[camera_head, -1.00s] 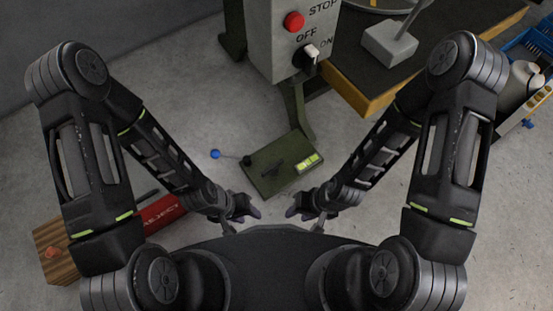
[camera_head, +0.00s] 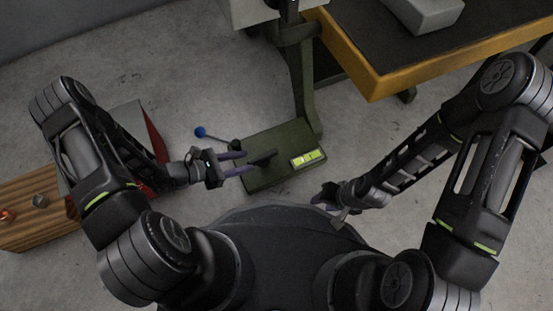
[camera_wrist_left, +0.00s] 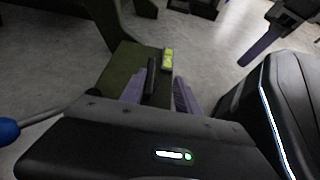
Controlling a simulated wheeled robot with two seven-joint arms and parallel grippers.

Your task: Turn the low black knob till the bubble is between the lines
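The black knob (camera_head: 262,157) is a low flat bar on the dark green base plate (camera_head: 262,183). A yellow-green level vial (camera_head: 308,158) lies to its right; the bubble is too small to place against the lines. My left gripper (camera_head: 243,163) is open, its purple fingers pointing right at the knob. In the left wrist view the knob (camera_wrist_left: 151,76) shows between the fingers, closer to the left one; I cannot tell whether they touch. The vial (camera_wrist_left: 168,59) shows beyond. My right gripper (camera_head: 325,197) is near the plate's lower right, its fingers mostly unclear.
A lever with a blue ball (camera_head: 200,132) sticks out left of the plate. A green post (camera_head: 306,90) rises from its back. A wooden block (camera_head: 30,218) and a red-sided box (camera_head: 155,148) are at left. A yellow-edged bench (camera_head: 400,80) is at upper right.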

